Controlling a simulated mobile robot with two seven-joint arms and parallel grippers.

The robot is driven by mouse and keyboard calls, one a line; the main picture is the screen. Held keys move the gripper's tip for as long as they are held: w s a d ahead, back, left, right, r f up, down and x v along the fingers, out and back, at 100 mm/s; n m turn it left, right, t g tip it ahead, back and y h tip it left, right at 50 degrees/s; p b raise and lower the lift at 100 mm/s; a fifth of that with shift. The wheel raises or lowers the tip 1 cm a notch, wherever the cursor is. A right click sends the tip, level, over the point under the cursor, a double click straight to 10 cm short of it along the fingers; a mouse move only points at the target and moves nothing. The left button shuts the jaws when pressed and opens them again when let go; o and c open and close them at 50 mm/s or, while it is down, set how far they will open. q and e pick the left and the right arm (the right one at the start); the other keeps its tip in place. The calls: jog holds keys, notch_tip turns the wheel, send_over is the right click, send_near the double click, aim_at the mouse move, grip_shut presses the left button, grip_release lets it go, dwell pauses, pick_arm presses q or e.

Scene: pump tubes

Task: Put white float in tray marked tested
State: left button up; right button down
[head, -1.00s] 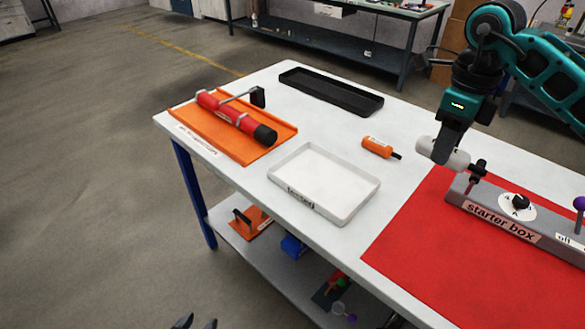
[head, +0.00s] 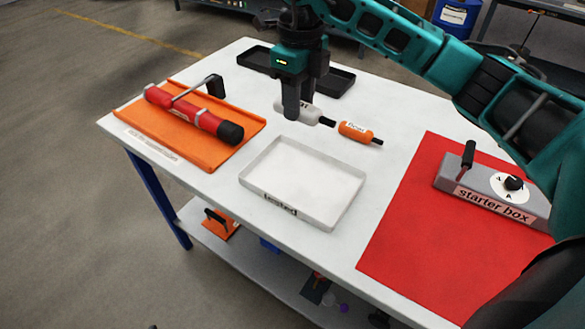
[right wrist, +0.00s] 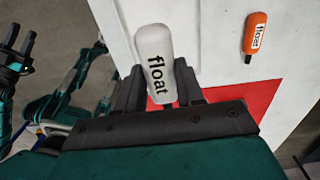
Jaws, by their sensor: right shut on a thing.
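The white float (head: 308,113) is held in my right gripper (head: 295,112), behind the back edge of the white tray in the head view. In the right wrist view the white float (right wrist: 155,58), with "float" lettering, stands between the two fingers (right wrist: 158,88). The white tray (head: 305,182) lies empty on the table, with a label on its front wall that seems to read "tested". My left gripper (right wrist: 22,42) shows at the left edge of the right wrist view, open and empty, away from the float.
An orange float (head: 357,132) lies just right of the white one. An orange tray (head: 150,133) with a red pump tube (head: 190,112) is at the left. A black tray (head: 340,80) is behind. The starter box (head: 490,190) stands on a red mat (head: 400,240) at the right.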

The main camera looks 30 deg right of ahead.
send_over(298, 179)
notch_tip(298, 179, down, 13)
jog(key=shift+r, duration=0.1)
notch_tip(298, 179, down, 4)
jog(key=shift+f, duration=0.25)
jog(key=shift+f+b, duration=0.2)
jog(key=shift+b, duration=0.2)
jog(key=c, duration=0.7)
grip_release()
jog(key=shift+r, duration=0.1)
jog(key=shift+r, duration=0.2)
notch_tip(298, 179, up, 12)
jog(key=shift+w, duration=0.15)
